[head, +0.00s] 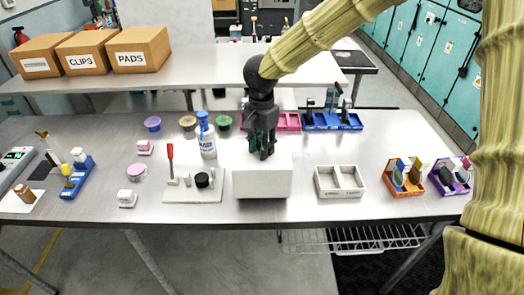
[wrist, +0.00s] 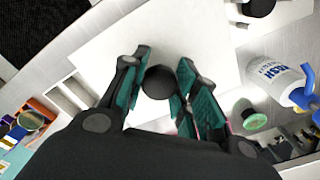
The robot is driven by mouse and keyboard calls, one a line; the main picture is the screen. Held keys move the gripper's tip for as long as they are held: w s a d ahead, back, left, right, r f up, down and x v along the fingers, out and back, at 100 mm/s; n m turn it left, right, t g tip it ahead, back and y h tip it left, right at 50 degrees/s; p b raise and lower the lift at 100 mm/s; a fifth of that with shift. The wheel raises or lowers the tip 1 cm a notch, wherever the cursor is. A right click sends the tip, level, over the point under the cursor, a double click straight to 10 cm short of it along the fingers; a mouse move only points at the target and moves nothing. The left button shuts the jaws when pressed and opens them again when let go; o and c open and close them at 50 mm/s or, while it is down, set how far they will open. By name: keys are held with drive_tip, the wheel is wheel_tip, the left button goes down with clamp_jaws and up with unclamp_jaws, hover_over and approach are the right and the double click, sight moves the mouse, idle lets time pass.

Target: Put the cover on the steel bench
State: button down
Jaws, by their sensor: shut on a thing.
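The cover (head: 262,184) is a white box shape with a flat top, near the middle of the steel bench (head: 330,211) in the head view. Its white top (wrist: 150,40) fills much of the wrist view, with a round black knob (wrist: 159,82) on it. My gripper (head: 262,152) is above the cover, its fingers pointing down, shut on the knob. In the wrist view my gripper (wrist: 160,88) has its teal finger pads on both sides of the knob. I cannot tell whether the cover's underside touches the bench, and whatever is beneath it is hidden.
A white board (head: 190,198) with a red-handled part and black knob is left of the cover. A wash bottle (head: 208,142) stands behind that board. A white two-compartment tray (head: 340,194) is to the right, with orange (head: 404,190) and purple (head: 448,187) holders beyond. Bare bench lies between tray and cover.

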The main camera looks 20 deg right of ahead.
drive_tip(key=shift+f, duration=0.25)
drive_tip(key=shift+f+p, duration=0.75)
drive_tip(key=shift+f, duration=0.85)
drive_tip(key=c, duration=1.1)
unclamp_jaws()
wheel_tip(320, 180, up, 12)
drive_tip(key=shift+r+b, duration=0.2)
drive_tip(key=shift+b, duration=1.05)
